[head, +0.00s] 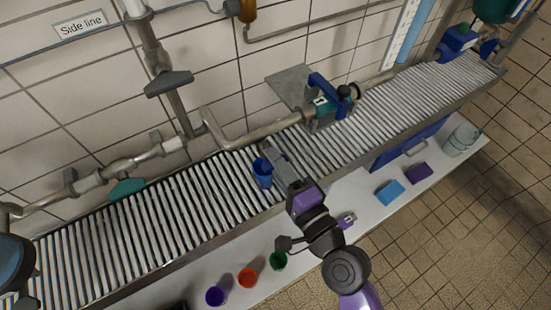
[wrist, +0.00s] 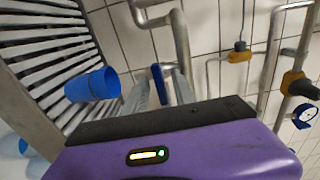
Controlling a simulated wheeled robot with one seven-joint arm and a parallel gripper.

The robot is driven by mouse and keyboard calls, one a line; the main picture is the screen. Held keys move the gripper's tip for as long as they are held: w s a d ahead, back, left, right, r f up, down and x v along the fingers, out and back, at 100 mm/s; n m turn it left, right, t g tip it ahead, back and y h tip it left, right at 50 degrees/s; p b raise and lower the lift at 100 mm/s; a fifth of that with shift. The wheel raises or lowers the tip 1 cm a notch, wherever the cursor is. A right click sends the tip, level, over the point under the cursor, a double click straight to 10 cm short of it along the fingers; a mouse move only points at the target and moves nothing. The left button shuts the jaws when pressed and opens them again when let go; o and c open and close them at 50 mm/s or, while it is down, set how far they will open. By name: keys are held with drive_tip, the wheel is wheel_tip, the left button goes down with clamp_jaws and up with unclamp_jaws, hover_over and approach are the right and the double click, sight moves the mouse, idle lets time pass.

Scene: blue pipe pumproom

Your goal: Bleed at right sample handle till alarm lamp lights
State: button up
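My gripper (head: 272,152) reaches over the roller bench, its fingers pointing toward the wall pipes. In the wrist view the two grey fingers (wrist: 160,92) stand apart, and a blue bar-shaped piece (wrist: 160,84) shows between them. I cannot tell whether they touch it. A blue cup (head: 262,174) stands on the rollers beside the fingers; it also shows in the wrist view (wrist: 92,86). A blue lever (head: 322,86) sits on a teal valve to the right, by a tag marked 1. I cannot pick out a right sample handle for certain, nor an alarm lamp.
Pipes run along the tiled wall, with a teal handle (head: 127,188) and a grey handle (head: 168,83). A "Side line" sign (head: 81,25) hangs at upper left. The lower white shelf (head: 345,196) holds several cups, a blue block (head: 390,193) and a purple block (head: 419,173).

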drive_tip(key=shift+w+a, duration=0.1)
drive_tip(key=shift+w, duration=0.05)
drive_tip(key=shift+c, duration=0.2)
clamp_jaws()
